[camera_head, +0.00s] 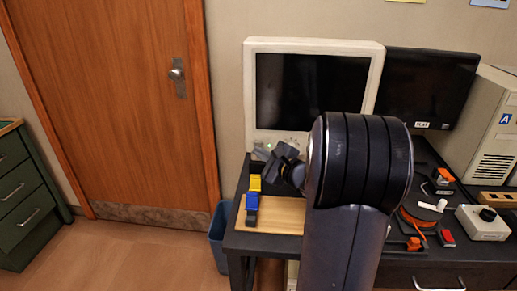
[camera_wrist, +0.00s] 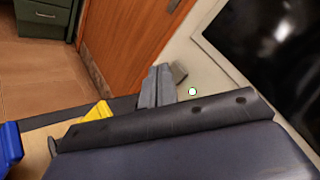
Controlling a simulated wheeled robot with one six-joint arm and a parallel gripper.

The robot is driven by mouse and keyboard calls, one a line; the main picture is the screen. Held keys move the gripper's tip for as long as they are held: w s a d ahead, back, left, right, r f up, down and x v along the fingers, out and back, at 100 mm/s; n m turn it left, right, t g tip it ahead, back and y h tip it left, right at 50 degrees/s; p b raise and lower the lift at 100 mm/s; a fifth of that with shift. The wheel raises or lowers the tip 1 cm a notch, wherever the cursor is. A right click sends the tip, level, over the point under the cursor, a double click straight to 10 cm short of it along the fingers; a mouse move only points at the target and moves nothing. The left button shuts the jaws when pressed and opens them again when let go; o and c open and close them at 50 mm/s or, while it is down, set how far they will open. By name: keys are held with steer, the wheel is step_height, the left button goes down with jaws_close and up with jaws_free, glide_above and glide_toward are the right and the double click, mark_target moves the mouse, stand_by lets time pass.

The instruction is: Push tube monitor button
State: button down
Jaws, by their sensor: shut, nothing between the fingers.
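The tube monitor (camera_head: 247,90) is a white-cased set with a dark screen, standing at the back left of the desk. Its lower left bezel also shows in the wrist view (camera_wrist: 212,75). A small round white button with a green rim (camera_wrist: 192,91) sits on that bezel in the wrist view. My gripper (camera_head: 260,151) is at the monitor's lower left corner, shut and empty. In the wrist view its grey fingertips (camera_wrist: 160,80) are just left of the button. I cannot tell whether they touch the bezel. My arm hides the monitor's lower right part.
A flat black screen (camera_head: 425,85) and a beige computer tower (camera_head: 495,125) stand to the right. A wooden board (camera_head: 280,214) bears yellow and blue blocks (camera_head: 253,192) at the desk's left. A grey box with a black knob (camera_head: 483,224) is at right. A blue bin (camera_head: 219,240) stands by the desk.

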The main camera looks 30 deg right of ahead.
steer(key=s+a, duration=0.1)
steer(key=s+a+b, duration=0.1)
steer(key=s, duration=0.1)
steer(key=s+a+b, duration=0.1)
steer(key=s, duration=0.1)
steer(key=shift+a, duration=0.15)
stand_by(0.4)
